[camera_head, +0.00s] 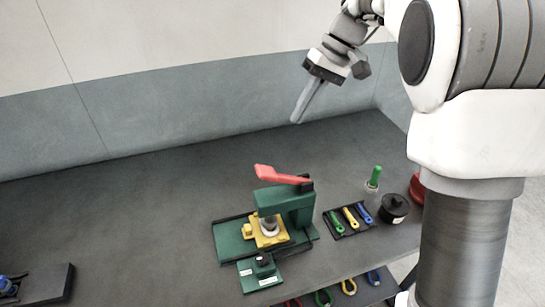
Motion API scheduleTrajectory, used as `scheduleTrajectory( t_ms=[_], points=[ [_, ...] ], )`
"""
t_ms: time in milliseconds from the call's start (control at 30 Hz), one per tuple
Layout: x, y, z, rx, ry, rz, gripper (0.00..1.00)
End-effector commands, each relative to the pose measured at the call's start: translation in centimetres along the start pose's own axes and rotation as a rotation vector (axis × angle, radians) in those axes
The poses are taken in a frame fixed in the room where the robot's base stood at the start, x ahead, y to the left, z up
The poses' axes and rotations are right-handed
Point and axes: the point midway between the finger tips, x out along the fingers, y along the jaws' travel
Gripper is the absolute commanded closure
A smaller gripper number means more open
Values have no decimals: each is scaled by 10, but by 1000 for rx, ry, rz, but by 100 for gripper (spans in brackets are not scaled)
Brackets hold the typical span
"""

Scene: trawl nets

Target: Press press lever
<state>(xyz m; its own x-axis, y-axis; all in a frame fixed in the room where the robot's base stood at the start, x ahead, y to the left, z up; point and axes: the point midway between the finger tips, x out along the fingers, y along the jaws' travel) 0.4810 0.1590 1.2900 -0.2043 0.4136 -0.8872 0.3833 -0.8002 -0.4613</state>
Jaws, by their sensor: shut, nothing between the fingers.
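The press lever (283,176) is a red handle at the top of a green press (295,207). It reaches out to the left from a dark pivot and looks raised, tilted slightly upward at its free end. Under the press head is a yellow fixture (264,236) around a grey cylindrical ram. My gripper (295,121) is above and behind the lever in the picture, clear of it, pointing down and slightly left. Its fingers are shut together with nothing between them.
A dark tray (337,231) holds green, yellow and blue tools right of the press. Beyond it stand a black round pot (394,207), a green-handled item (374,176) and a red object (417,186). A dark box (52,283) lies far left. The bench's left middle is clear.

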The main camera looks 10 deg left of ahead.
Motion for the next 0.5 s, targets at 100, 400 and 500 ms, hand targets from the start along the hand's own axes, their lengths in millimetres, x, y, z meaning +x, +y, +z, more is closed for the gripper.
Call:
scheduleTrajectory(
  t_ms=[100,400,500],
  points=[
    [-3,2,0,-3,5,-13,100],
    [-1,1,0,-4,4,-11,100],
    [7,1,0,-3,1,-12,100]
  ],
)
